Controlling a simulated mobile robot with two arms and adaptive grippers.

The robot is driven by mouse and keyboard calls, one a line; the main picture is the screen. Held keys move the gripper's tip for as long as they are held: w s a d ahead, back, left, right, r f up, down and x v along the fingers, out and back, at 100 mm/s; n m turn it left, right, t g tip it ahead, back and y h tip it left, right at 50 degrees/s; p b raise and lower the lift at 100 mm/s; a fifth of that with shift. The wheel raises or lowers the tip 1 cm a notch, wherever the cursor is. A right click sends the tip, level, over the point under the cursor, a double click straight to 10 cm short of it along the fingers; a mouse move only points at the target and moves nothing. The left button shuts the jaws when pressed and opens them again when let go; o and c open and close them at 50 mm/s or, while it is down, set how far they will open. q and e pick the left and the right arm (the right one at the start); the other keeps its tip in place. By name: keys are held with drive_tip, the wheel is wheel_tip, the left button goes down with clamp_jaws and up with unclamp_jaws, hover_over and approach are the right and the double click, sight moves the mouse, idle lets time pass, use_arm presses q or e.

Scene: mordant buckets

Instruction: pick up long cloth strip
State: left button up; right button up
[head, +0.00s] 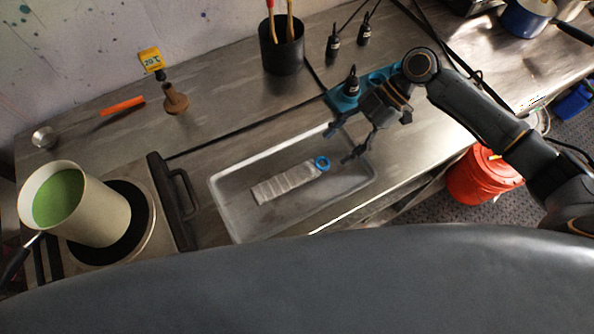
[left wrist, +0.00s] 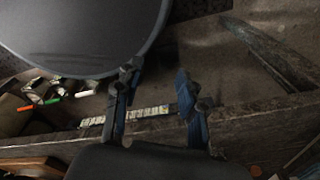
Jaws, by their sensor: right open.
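The long cloth strip (head: 284,185) is pale and looks ribbed or creased. It lies flat in a shallow metal tray (head: 222,205) on the workbench in the head view. A blue ring (head: 322,163) is at its right end. My right gripper (head: 342,146) is open and empty above the tray's right back edge, up and right of the blue ring and apart from the strip. In the left wrist view my left gripper (left wrist: 157,75) has its fingers apart with nothing between them. The strip is not recognisable in that view.
A pot of green liquid (head: 95,208) stands on a hot plate at left. A blue rack (head: 343,101) with a dark bottle is just behind my right gripper. A black cup with tools (head: 282,52) stands at the back. An orange bucket (head: 482,178) is on the floor.

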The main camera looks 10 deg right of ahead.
sight(321, 163)
drive_tip(key=p+x, duration=0.2)
drive_tip(key=x, duration=0.1)
drive_tip(key=shift+s+a+f, duration=0.15)
drive_tip(key=shift+a+f, duration=0.35)
drive_tip(key=shift+f, duration=0.2)
drive_tip(key=shift+s, duration=0.1)
drive_tip(key=c, duration=1.1)
use_arm(q)
drive_tip(key=shift+w+d+r, duration=0.1)
drive_tip(key=shift+w+r, duration=0.05)
drive_tip(key=shift+r, duration=0.5)
drive_tip(key=shift+w+r, duration=0.1)
drive_tip(key=shift+r, duration=0.5)
drive_tip(key=shift+f, duration=0.15)
use_arm(e)
drive_tip(key=shift+r, duration=0.15)
